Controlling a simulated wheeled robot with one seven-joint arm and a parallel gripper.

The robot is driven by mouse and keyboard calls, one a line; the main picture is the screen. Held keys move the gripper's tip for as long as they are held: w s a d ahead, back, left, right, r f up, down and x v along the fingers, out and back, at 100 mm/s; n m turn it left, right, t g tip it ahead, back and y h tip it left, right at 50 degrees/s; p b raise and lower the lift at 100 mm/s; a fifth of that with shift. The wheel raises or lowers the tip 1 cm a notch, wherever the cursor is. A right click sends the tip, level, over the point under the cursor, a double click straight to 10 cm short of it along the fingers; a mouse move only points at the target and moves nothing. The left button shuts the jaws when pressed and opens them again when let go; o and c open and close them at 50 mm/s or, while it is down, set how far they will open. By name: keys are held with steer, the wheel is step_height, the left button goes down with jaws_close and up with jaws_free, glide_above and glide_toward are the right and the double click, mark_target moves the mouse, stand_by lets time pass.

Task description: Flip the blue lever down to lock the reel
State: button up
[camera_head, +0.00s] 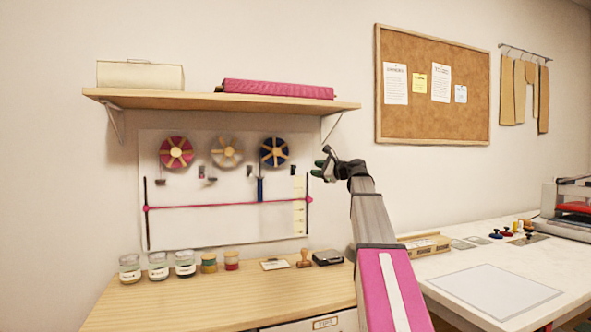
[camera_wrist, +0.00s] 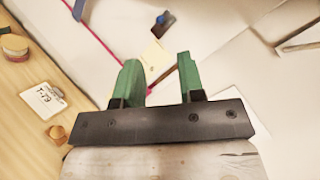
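The blue reel (camera_head: 273,152) hangs on a white wall panel, the rightmost of three reels. A blue strip (camera_head: 260,189) hangs below it. A small dark fitting (camera_head: 293,170) sits at its lower right; its position is too small to read. In the wrist view a dark piece with a blue spot (camera_wrist: 164,21) lies beyond the fingertips; I cannot tell for certain that it is the blue lever. My gripper (camera_head: 323,167) is raised right of the panel, apart from the reel. In the wrist view my gripper (camera_wrist: 158,72) has green fingers spread, with nothing between them.
A shelf (camera_head: 200,99) juts out above the panel. A magenta line (camera_head: 225,205) crosses the panel. Several jars (camera_head: 157,266), a wooden stamp (camera_head: 304,258) and a black pad (camera_head: 327,257) stand on the wooden table (camera_head: 190,302) below. Space before the panel is clear.

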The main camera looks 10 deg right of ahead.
mark_target(294, 169)
steer(key=x, duration=1)
steer(key=shift+w+a, duration=0.2)
